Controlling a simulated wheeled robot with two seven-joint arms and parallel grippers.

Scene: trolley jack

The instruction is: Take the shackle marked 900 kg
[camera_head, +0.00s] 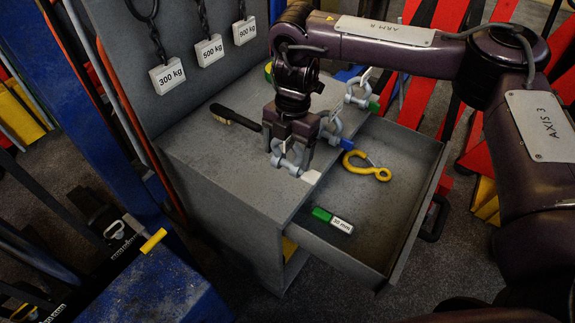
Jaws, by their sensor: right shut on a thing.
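Three grey shackles stand in a row along the drawer edge of the grey cabinet top. The nearest shackle (287,163) has a white tag, the middle shackle (331,131) a blue one, the far shackle (357,97) a green one. No weight marking is readable on them. My right gripper (290,154) points down and is shut on the nearest, white-tagged shackle at the cabinet top; I cannot tell whether it is lifted. Tags reading 300 kg (167,76), 500 kg (209,51) and 900 kg (244,31) hang from chains on the back panel. My left gripper is not in view.
The cabinet's open drawer (385,235) holds a yellow hook (367,168) and a green piece (322,214) with a white label. A black-handled brush (232,117) lies on the cabinet top (205,160). Blue frames stand at left. The front of the top is clear.

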